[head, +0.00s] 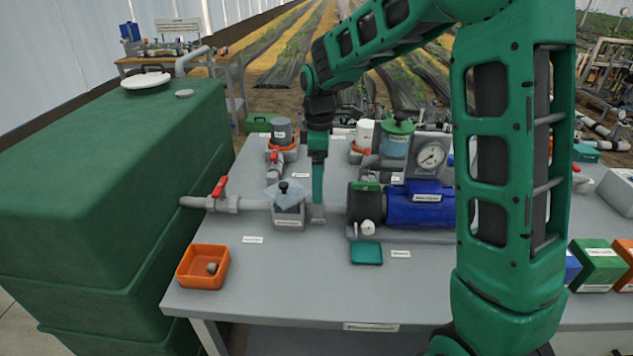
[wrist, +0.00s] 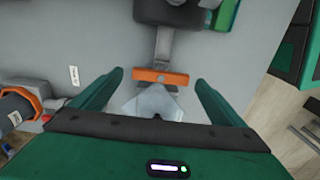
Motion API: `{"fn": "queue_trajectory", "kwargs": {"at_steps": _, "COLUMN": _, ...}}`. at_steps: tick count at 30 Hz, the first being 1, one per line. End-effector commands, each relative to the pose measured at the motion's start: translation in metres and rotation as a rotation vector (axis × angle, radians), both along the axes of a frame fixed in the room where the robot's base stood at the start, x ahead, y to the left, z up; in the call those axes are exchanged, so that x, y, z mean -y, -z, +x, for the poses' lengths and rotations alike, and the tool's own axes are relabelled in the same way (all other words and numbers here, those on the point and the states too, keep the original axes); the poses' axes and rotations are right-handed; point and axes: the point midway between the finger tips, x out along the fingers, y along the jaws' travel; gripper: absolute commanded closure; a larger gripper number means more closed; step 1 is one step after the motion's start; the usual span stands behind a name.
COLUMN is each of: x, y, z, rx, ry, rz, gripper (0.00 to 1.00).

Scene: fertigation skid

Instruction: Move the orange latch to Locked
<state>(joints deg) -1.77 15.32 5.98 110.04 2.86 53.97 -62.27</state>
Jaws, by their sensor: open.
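The orange latch (wrist: 160,76) shows in the wrist view as a short flat bar lying crosswise, with a grey stem running up from its middle. My gripper (wrist: 159,79) is open, with one green finger on each side of the bar and a visible gap at both ends. I cannot tell how high the fingertips are above it. No Locked mark is readable.
A grey pipe with a red-handled valve (head: 220,187) runs left to the green tank (head: 110,180). A blue pump motor (head: 420,205) and a gauge (head: 431,155) stand right of my gripper. An orange tray (head: 203,267) and a teal pad (head: 366,253) lie on the front table.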

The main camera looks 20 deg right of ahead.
Motion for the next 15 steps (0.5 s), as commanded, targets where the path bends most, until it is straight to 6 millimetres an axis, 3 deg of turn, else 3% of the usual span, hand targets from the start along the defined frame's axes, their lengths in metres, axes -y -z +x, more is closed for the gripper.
{"fn": "queue_trajectory", "kwargs": {"at_steps": 5, "x": 0.0001, "y": 0.0114, "z": -0.0006, "rx": -0.001, "ry": 0.000, "rz": -0.001, "gripper": 0.06}}
{"fn": "queue_trajectory", "kwargs": {"at_steps": 13, "x": 0.0000, "y": 0.0125, "z": -0.0003, "rx": 0.000, "ry": 0.000, "rz": 0.000, "gripper": 0.06}}
{"fn": "queue_trajectory", "kwargs": {"at_steps": 14, "x": 0.0000, "y": 0.0124, "z": -0.0003, "rx": 0.000, "ry": 0.000, "rz": 0.000, "gripper": 0.09}}
{"fn": "queue_trajectory", "kwargs": {"at_steps": 15, "x": 0.0000, "y": 0.0123, "z": -0.0002, "rx": 0.000, "ry": 0.000, "rz": 0.000, "gripper": 0.18}}
